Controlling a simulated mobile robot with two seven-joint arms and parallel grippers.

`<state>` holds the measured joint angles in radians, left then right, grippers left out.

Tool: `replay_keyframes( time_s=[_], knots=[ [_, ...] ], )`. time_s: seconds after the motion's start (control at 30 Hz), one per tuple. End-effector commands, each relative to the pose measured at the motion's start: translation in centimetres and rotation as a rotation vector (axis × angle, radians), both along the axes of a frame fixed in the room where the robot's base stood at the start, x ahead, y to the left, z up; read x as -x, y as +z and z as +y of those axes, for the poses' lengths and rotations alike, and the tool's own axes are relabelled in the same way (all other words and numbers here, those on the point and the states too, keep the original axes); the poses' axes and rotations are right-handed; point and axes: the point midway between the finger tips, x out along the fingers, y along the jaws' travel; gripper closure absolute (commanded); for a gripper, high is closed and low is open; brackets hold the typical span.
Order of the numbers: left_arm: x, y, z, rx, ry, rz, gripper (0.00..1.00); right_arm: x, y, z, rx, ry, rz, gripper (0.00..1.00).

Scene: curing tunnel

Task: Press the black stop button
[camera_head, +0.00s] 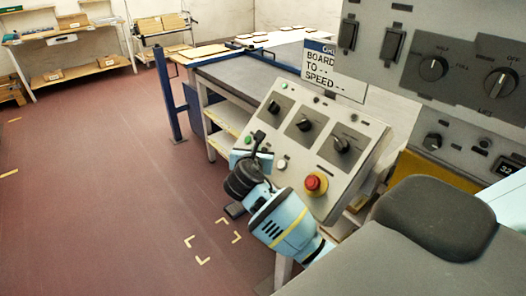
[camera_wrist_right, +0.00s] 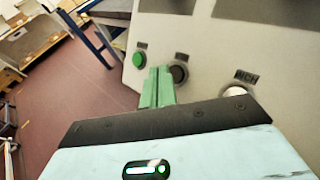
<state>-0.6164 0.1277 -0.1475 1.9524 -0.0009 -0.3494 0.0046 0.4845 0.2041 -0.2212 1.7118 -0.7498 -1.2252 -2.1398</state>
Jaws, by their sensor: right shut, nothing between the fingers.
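The black stop button (camera_wrist_right: 179,74) is a small round dark button on the grey panel, seen in the right wrist view. It sits between a green button (camera_wrist_right: 139,60) and a white button (camera_wrist_right: 235,92). My right gripper (camera_wrist_right: 160,70) is shut and empty. Its green fingertips appear just left of the black button, between it and the green one. I cannot tell whether they touch the panel. In the head view my right gripper (camera_head: 259,137) is in front of the sloping control panel (camera_head: 354,133) and partly hides the button row. My left gripper is out of view.
A red mushroom button (camera_head: 316,183) on a yellow base is low on the same panel, near my right forearm. Several black rotary knobs (camera_head: 304,124) sit above the button row. A blue post (camera_head: 166,90) and conveyor table stand behind. The floor at left is clear.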

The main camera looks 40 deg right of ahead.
Motion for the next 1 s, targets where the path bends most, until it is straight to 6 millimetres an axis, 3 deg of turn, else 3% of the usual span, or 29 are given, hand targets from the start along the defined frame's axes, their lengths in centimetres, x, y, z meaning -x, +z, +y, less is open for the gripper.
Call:
replay_keyframes(
  time_s=[1.0],
  knots=[
    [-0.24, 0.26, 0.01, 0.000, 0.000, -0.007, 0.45, -0.06, -0.54, -0.61, 0.001, 0.000, 0.000, 1.00]
  ],
)
